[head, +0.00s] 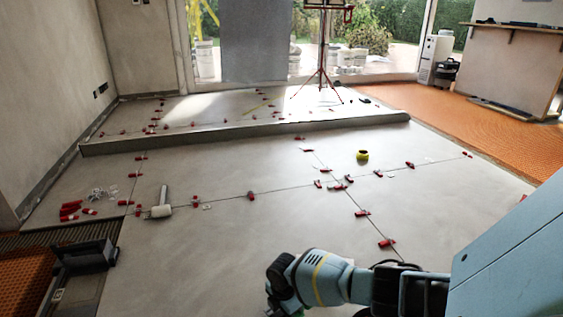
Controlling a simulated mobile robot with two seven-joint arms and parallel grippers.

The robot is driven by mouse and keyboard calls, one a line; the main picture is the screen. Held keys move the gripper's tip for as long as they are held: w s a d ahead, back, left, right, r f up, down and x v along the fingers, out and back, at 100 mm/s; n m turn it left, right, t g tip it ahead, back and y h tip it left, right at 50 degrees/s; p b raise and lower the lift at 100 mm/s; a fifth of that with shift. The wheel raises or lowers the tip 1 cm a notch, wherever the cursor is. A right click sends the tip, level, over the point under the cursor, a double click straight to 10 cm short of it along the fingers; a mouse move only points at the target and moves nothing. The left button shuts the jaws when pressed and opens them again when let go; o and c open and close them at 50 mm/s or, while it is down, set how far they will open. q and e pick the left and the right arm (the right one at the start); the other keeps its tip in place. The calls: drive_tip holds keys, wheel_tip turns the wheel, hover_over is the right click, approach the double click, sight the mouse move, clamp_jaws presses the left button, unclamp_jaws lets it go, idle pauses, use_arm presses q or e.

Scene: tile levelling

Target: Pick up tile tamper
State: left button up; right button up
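A mallet-like tool (161,208) with a pale head and a short grey handle lies on the grey tiles left of centre, beside a tile joint. It is the thing that looks most like the tile tamper, but I cannot be sure. My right arm reaches in from the lower right, and its dark wrist end (281,282) is at the bottom edge, well to the right of and nearer than the tool. The fingers there are cut off or hidden, so their opening does not show. My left gripper is not in the picture.
Red levelling wedges (251,195) line the tile joints. A yellow tape roll (362,156) lies right of centre. A black tool (86,256) sits at lower left, near piled red wedges (70,210). A raised step (250,130) crosses behind, with a red tripod (320,80).

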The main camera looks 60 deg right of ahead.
drive_tip(key=shift+f, duration=0.2)
idle(0.6)
clamp_jaws()
drive_tip(key=shift+w, duration=0.1)
